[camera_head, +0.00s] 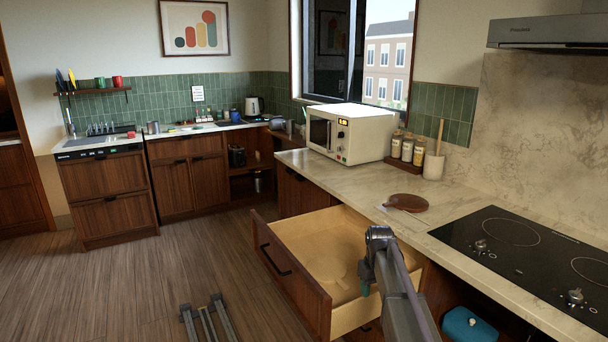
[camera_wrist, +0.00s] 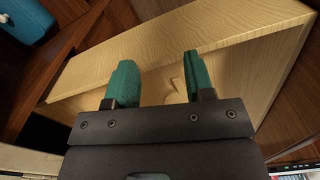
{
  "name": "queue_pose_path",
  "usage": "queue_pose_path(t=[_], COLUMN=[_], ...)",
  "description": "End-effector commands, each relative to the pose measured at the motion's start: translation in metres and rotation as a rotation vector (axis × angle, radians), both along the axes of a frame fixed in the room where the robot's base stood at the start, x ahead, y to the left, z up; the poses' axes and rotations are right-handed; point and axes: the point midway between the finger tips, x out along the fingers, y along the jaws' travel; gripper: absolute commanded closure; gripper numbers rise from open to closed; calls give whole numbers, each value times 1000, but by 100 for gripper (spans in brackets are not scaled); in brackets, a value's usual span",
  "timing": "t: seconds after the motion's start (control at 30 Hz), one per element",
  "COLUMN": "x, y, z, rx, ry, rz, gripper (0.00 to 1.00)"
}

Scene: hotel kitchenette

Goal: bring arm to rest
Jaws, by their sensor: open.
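My arm reaches in from the lower right of the head view and ends over an open wooden drawer (camera_head: 300,240). My gripper (camera_wrist: 155,75) shows in the wrist view with two green fingers apart and nothing between them. In the head view, a green fingertip shows at the end of my arm (camera_head: 366,290), above the drawer's inside. A pale wooden item (camera_head: 340,273) lies on the drawer floor; its full shape is partly hidden by my arm. The drawer's pale wall (camera_wrist: 180,55) also fills much of the wrist view.
A blue item (camera_head: 467,328) sits below the counter. The floor (camera_head: 150,280) at left is largely clear.

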Motion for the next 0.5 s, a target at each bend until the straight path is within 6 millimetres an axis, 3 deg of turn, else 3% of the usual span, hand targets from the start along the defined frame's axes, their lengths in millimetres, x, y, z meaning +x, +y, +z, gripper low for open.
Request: queue_pose_path(t=[0.03, 0.27, 0.5], x=[-25, -121, -259], y=[3, 15, 32], z=[5, 26, 68], rx=[0, 0, -1], ry=[0, 0, 1], rz=[-32, -188, -299], gripper=[51, 51, 51])
